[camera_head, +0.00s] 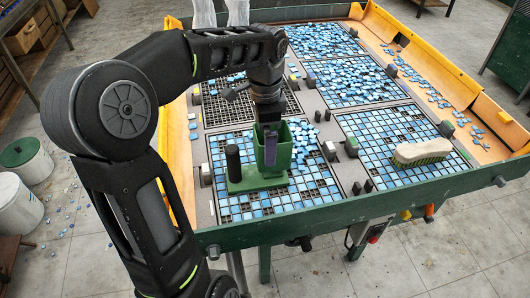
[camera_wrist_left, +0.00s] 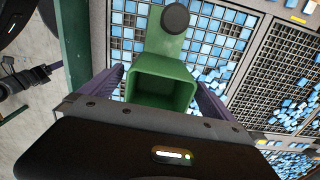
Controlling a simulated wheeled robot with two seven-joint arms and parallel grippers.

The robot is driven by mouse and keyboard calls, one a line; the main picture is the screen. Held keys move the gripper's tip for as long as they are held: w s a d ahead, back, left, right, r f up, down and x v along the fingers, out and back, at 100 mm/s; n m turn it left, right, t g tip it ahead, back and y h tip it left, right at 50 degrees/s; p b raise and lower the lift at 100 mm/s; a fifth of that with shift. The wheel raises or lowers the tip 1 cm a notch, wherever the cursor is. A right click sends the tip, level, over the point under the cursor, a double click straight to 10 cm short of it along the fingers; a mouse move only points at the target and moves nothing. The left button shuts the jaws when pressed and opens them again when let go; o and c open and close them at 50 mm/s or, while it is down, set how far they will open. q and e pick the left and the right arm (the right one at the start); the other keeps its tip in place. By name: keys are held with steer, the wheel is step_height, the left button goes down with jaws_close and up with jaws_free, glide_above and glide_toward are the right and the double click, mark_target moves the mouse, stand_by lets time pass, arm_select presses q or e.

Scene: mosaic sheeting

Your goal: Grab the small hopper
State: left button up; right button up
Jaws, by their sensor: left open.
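The small hopper (camera_head: 283,146) is a green, open-topped box on a flat green base, with a dark upright post beside it. It stands upright on the front left mosaic grid of the table. In the left wrist view I look down into the hopper (camera_wrist_left: 162,88), which looks empty inside. My left gripper (camera_head: 268,148) is at the hopper; in the left wrist view its purple fingers (camera_wrist_left: 160,88) stand apart, one on each side of the box. I cannot tell whether they touch its walls. My right gripper is in neither view.
The table (camera_head: 345,205) has a green front edge and orange side walls. A brush (camera_head: 422,152) with a pale handle lies on the front right grid. Loose blue tiles (camera_head: 350,80) lie on the back grids. Buckets (camera_head: 22,180) stand on the floor at left.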

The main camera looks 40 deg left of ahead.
arm_select(q)
step_height(320, 180, down, 2)
steer(key=shift+f, duration=0.15)
steer(key=shift+c, duration=0.3)
steer(key=c, duration=1.8)
steer(key=shift+o, duration=0.2)
step_height(320, 180, up, 8)
steer(key=shift+r, duration=0.1)
step_height(320, 180, up, 2)
steer(key=shift+p, duration=0.9)
